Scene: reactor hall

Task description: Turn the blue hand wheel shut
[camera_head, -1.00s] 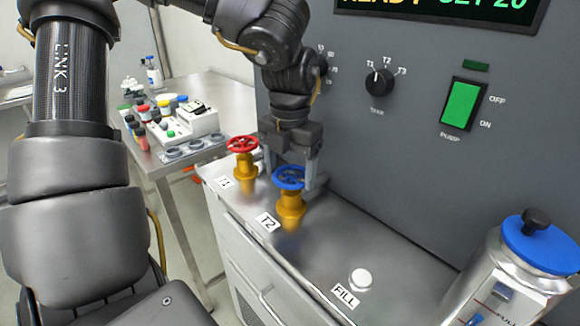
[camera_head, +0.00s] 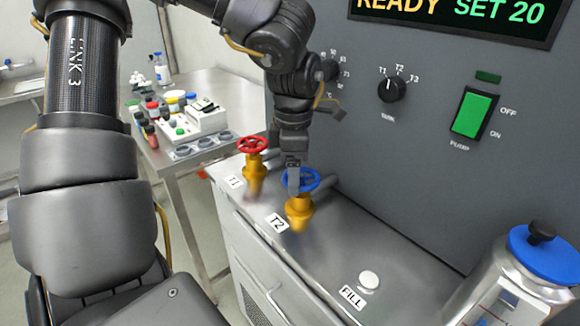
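The blue hand wheel (camera_head: 311,181) sits on a brass-coloured valve (camera_head: 299,209) behind the T2 label (camera_head: 277,222). My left gripper (camera_head: 294,183) points down at this wheel from above. One finger shows in front of the wheel's left part and covers some of its rim; the other finger is hidden. I cannot tell whether the fingers press on the rim or stand open around it. My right gripper is not in view.
A red hand wheel (camera_head: 252,144) on a similar valve, labelled T1, stands close by on the left. A white FILL button (camera_head: 369,280) and a blue-lidded canister (camera_head: 520,275) are at the right. The metal top between T2 and FILL is clear.

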